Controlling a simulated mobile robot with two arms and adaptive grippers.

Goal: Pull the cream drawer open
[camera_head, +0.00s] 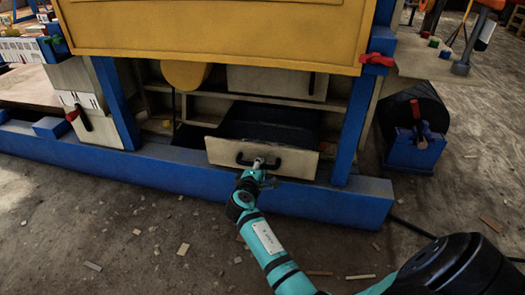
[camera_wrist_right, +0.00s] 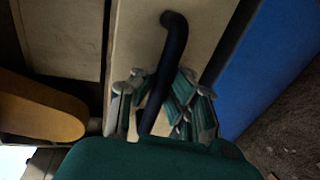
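The cream drawer (camera_head: 225,151) stands pulled out from the lower part of the machine, its dark inside showing behind the front panel. Its black bar handle (camera_head: 241,159) is on the front. My right gripper (camera_head: 258,164) is at this handle. In the right wrist view the handle (camera_wrist_right: 174,40) runs between the fingers of the right gripper (camera_wrist_right: 160,95), which are closed in around it. The drawer front (camera_wrist_right: 133,40) is close behind the fingers. My left gripper is not in view.
A blue base beam (camera_head: 130,166) runs below and in front of the drawer, with blue posts (camera_head: 352,125) at the sides. A yellow panel (camera_head: 210,30) overhangs above. Another cream panel (camera_head: 265,80) with a handle sits above the drawer. Small scraps lie on the floor.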

